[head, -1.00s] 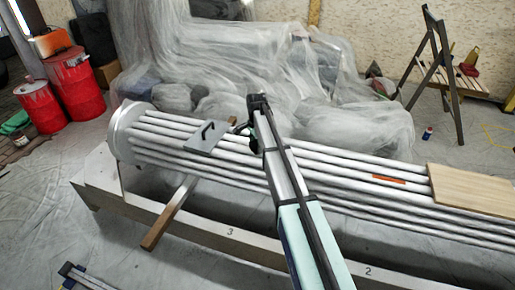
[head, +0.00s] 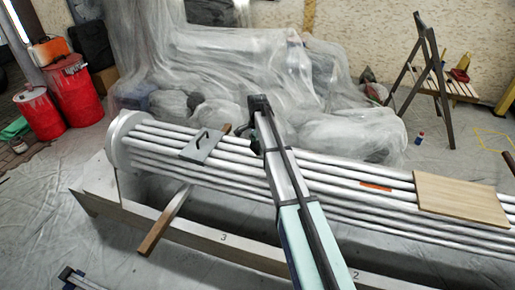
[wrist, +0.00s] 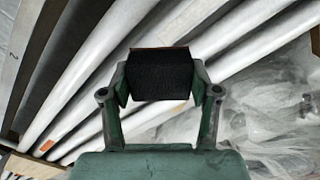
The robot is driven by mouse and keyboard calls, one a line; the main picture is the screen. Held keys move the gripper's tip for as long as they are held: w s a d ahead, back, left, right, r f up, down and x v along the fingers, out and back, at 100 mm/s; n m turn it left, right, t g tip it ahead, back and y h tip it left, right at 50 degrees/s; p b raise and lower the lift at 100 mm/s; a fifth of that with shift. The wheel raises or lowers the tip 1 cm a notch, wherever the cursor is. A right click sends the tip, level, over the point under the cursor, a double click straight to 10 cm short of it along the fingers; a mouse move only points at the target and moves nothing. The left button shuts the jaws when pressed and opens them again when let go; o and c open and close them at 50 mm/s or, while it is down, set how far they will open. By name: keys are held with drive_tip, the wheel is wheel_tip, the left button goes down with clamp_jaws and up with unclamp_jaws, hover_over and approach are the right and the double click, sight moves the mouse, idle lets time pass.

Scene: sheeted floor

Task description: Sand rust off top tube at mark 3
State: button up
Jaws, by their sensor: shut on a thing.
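A bundle of long pale tubes (head: 310,174) lies across the head view, above a pale beam (head: 190,227) marked 3 (head: 223,238) and 2 (head: 356,275). My gripper (wrist: 158,84) is shut on a dark block (wrist: 158,75) with a brown edge, seen in the wrist view with tubes (wrist: 97,55) behind it. I cannot tell whether the block touches a tube. In the head view my arm largely hides the gripper. An orange patch (head: 376,186) lies on a tube nearer mark 2; I see no clear rust near mark 3.
A grey plate with a handle (head: 201,147) rests on the tubes left of my arm. A wooden board (head: 462,201) lies on them at right. A wooden bar (head: 164,220) sticks out below. Plastic-covered things (head: 225,60), red drums (head: 75,88) and a folding chair (head: 437,80) stand behind.

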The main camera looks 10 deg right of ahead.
drive_tip(key=shift+r+p, duration=0.6)
drive_tip(key=shift+r, duration=0.55)
